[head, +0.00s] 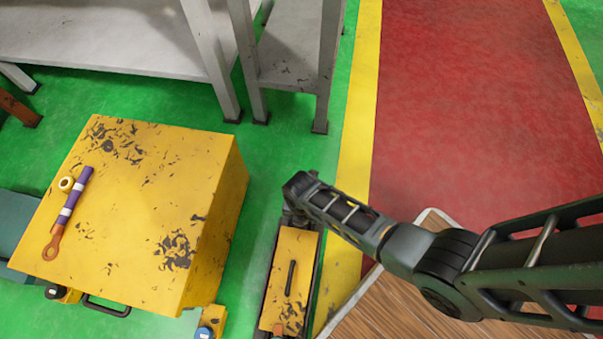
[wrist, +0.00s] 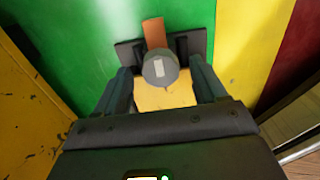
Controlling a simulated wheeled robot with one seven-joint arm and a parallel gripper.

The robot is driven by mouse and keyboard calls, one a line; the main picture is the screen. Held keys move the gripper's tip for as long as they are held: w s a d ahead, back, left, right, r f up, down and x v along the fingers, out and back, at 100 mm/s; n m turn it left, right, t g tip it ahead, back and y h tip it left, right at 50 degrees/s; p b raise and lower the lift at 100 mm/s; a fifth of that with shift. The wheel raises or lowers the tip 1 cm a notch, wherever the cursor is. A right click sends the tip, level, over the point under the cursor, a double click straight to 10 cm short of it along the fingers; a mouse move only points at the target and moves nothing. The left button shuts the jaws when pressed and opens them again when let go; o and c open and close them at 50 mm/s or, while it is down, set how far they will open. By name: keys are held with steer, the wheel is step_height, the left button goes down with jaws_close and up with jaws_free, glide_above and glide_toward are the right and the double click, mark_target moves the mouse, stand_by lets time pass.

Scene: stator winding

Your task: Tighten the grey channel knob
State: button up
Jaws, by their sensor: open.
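The grey channel knob (wrist: 160,69) shows in the wrist view as a round grey face with a small pale rectangular mark. My gripper (wrist: 161,78) is open, with one dark finger to the left of the knob and one to the right. I cannot tell whether either finger touches it. In the head view my gripper (head: 298,188) is at the far end of the narrow yellow unit (head: 283,262), and the knob is hidden there.
An orange-brown strip (wrist: 154,33) and a dark bar lie beyond the knob. Grey tables (head: 110,40) stand behind. Green floor separates them.

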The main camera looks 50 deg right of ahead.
steer(key=shift+f, duration=0.35)
steer(key=shift+c, duration=0.5)
steer(key=c, duration=0.9)
steer(key=shift+c, duration=0.2)
